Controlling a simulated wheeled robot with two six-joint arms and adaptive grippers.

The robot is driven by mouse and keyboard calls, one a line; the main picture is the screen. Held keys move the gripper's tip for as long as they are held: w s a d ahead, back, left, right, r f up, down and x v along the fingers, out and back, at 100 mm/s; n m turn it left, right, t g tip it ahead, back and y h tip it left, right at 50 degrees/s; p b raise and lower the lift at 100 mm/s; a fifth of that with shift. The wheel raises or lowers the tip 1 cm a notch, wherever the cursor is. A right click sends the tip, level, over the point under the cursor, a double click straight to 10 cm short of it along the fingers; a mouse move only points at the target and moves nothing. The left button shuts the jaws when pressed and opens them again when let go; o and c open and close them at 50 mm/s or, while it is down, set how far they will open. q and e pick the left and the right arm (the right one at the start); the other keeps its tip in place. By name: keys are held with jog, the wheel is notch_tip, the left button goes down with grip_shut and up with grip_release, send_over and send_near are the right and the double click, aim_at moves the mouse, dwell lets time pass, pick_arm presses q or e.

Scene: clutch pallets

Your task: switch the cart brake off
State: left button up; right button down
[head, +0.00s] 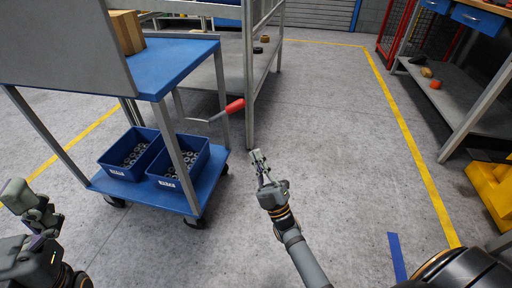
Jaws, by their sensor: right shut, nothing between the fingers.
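The blue cart (172,68) stands at the left with a grey upright panel on its top. A bent metal lever with a red grip (234,105), which looks like the cart brake, sticks out to the right from the cart's side. My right gripper (259,160) is shut and empty over the floor, below and a little right of the red grip and apart from it. My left gripper (20,197) is at the lower left edge, away from the lever. Its finger opening cannot be made out.
Two blue bins (186,160) of metal parts sit on the cart's lower shelf. A grey rack (249,80) stands just behind the lever. Another shelf unit (450,100) and a yellow object (490,185) are at the right. The middle floor is clear.

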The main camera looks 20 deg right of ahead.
aim_at(223, 112)
jog(key=b+x, duration=0.2)
jog(key=x, duration=0.9)
jog(key=shift+r, duration=0.15)
jog(key=shift+r+n+g+y+p, duration=0.25)
jog(key=shift+n+y+p, duration=0.2)
jog(key=shift+p, duration=0.25)
